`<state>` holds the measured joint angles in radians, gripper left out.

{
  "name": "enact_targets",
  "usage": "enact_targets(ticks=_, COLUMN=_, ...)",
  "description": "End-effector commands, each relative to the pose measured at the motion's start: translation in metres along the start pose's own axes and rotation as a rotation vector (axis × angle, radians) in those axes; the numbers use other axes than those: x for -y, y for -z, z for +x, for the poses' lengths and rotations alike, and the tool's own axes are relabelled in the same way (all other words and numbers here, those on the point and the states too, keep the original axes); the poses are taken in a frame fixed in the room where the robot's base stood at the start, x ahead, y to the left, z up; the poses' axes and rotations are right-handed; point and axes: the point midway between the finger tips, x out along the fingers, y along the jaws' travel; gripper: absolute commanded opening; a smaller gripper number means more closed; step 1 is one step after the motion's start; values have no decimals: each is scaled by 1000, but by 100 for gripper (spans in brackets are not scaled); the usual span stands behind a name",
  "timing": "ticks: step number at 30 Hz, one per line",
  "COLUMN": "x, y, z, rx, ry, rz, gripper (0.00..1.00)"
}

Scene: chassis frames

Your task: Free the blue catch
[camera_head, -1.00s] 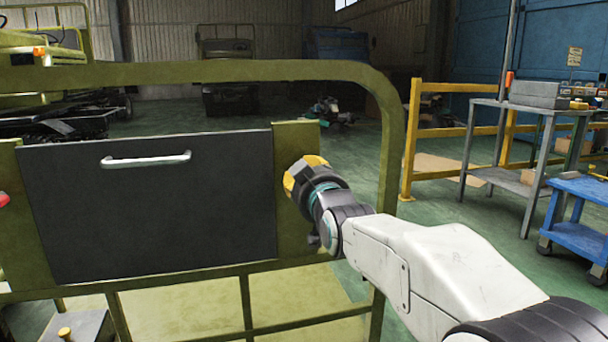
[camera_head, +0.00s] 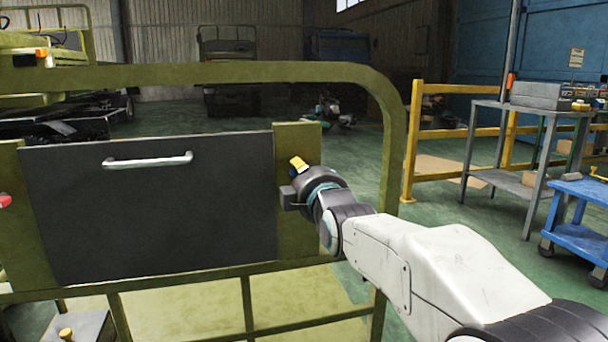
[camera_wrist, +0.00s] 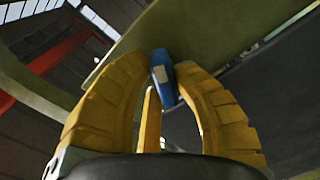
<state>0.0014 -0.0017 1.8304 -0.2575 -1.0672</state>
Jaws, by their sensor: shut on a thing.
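The blue catch (camera_wrist: 164,84) shows in the wrist view between the yellow fingertips. My gripper (camera_wrist: 172,65) is shut on it, with a finger against each side. In the head view my gripper (camera_head: 299,165) is at the olive post right of the dark panel (camera_head: 150,215), and its wrist hides the blue catch there. The panel stands upright in the olive frame and has a pale bar handle (camera_head: 148,160) near its top.
A red part (camera_head: 4,201) shows at the left edge, on the other post. The olive frame's rail (camera_head: 230,72) runs above the panel. A yellow barrier (camera_head: 409,150), a grey workbench (camera_head: 490,108) and a blue cart (camera_head: 580,195) stand to the right.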

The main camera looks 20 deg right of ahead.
Motion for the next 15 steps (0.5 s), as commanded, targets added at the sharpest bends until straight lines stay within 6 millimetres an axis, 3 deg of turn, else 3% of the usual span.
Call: enact_targets(ticks=15, x=0, y=3, z=0, rx=-6, ry=-3, rz=-396, gripper=0)
